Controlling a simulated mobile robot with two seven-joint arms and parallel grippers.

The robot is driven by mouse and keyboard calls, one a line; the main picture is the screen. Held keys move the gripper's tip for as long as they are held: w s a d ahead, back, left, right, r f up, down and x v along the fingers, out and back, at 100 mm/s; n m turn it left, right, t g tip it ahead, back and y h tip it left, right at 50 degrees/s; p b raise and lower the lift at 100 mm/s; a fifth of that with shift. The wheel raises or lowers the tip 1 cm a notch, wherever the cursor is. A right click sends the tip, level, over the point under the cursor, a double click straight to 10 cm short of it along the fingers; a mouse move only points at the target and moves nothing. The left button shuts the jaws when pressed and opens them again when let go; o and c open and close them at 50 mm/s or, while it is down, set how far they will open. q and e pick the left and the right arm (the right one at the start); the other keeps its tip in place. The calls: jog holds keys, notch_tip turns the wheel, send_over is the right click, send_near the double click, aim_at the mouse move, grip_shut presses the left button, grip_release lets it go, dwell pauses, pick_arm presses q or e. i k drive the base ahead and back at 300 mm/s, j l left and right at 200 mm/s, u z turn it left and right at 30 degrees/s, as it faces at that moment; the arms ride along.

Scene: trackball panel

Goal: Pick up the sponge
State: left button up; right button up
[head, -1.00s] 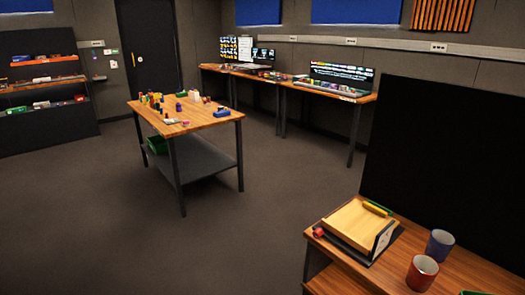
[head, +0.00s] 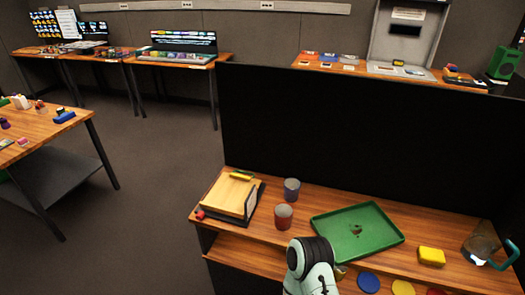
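A yellow block that looks like the sponge (head: 431,256) lies on the wooden bench top at the lower right. It sits to the right of a green tray (head: 385,245) and is apart from it. One of my arm links shows at the bottom middle, in front of the bench and left of the sponge. No gripper fingers can be seen, so neither gripper is in view.
The wooden bench (head: 325,197) also holds a clear jug (head: 480,246) right of the sponge, a red cup (head: 283,217), a blue-grey cup (head: 291,190) and a wooden-topped box (head: 231,195). Coloured discs (head: 368,282) lie near the front. A black panel (head: 360,130) stands behind.

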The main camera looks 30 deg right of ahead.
aim_at(425, 255)
jog(key=k+z, duration=0.15)
jog(key=z, duration=2.55)
